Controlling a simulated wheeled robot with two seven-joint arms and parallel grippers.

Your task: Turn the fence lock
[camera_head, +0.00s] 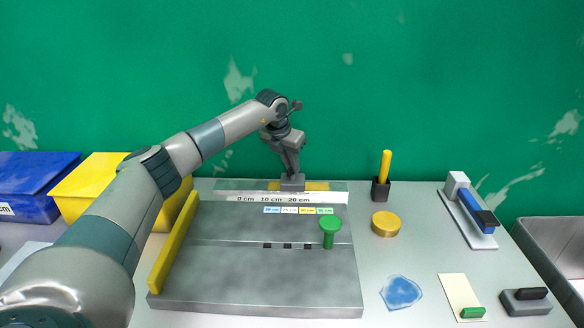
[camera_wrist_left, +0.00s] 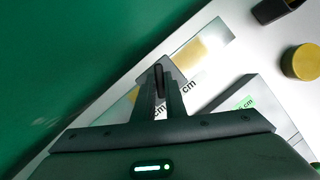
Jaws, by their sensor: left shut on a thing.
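The fence lock appears to be a small grey block (camera_head: 292,184) with a dark upright lever (camera_wrist_left: 158,80), at the back edge of the grey plate (camera_head: 250,285). My left gripper (camera_head: 291,172) reaches down to it from above. In the left wrist view, the fingers (camera_wrist_left: 159,88) are shut on the dark lever, one on each side. The gripper hides part of the block. A long yellow fence bar (camera_head: 174,243) lies along the plate's left edge. My right gripper is not in view.
A green knob (camera_head: 330,230) stands on the plate's right side. A scale strip (camera_head: 232,197) runs along the back. To the right are a yellow disc (camera_head: 385,223), a dark cup with a yellow stick (camera_head: 381,188), a blue-handled tool (camera_head: 470,210) and a blue patch (camera_head: 401,292). A green wall stands close behind.

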